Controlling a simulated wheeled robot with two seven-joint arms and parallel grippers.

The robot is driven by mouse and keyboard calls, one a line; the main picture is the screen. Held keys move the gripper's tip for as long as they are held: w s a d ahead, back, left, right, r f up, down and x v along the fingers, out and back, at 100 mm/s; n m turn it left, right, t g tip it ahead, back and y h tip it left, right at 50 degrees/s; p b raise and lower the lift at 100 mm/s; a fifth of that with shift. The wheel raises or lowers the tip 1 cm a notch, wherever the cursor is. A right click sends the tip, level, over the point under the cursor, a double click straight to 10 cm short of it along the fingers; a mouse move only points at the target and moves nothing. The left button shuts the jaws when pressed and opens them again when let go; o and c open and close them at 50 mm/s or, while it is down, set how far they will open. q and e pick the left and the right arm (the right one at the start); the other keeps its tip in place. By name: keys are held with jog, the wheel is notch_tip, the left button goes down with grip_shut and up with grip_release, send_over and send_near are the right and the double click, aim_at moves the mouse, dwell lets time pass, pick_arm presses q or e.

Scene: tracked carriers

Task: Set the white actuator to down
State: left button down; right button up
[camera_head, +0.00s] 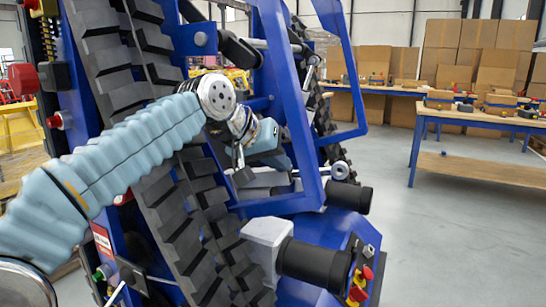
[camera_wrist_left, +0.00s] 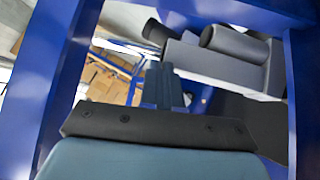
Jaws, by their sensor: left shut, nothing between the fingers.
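A white block with a black cylinder on its right side (camera_head: 265,236) sits low on the front of the blue carrier; it looks like the white actuator, though I cannot be sure. A pale grey block with a dark cylinder (camera_wrist_left: 215,62) shows at the upper right in the left wrist view. My left arm reaches in from the left across the black track. My left gripper (camera_head: 281,164) is inside the upright blue frame, above the white block and apart from it, partly hidden. In the left wrist view its fingers (camera_wrist_left: 160,72) are shut and hold nothing. My right gripper is not in view.
The black track (camera_head: 195,225) runs beneath my arm. Red and yellow knobs (camera_head: 358,285) stand at the lower right of the carrier. Open floor and a blue workbench (camera_head: 480,115) with boxes lie to the right.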

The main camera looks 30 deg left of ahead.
pick_arm(q)
jog(key=shift+w+d+f, duration=0.1)
jog(key=shift+d+f, duration=0.15)
jog(key=shift+f, duration=0.2)
jog(key=shift+w+d+f, duration=0.1)
jog(key=shift+d+f, duration=0.15)
jog(key=shift+f, duration=0.2)
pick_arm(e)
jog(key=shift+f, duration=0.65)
pick_arm(q)
jog(key=s+a+r+p, duration=0.1)
jog(key=s+r+p, duration=0.2)
jog(key=s+r, duration=0.4)
notch_tip(320, 180, up, 4)
jog(key=shift+s+f+p, duration=0.1)
jog(key=shift+s+p, duration=0.05)
jog(key=shift+p, duration=0.2)
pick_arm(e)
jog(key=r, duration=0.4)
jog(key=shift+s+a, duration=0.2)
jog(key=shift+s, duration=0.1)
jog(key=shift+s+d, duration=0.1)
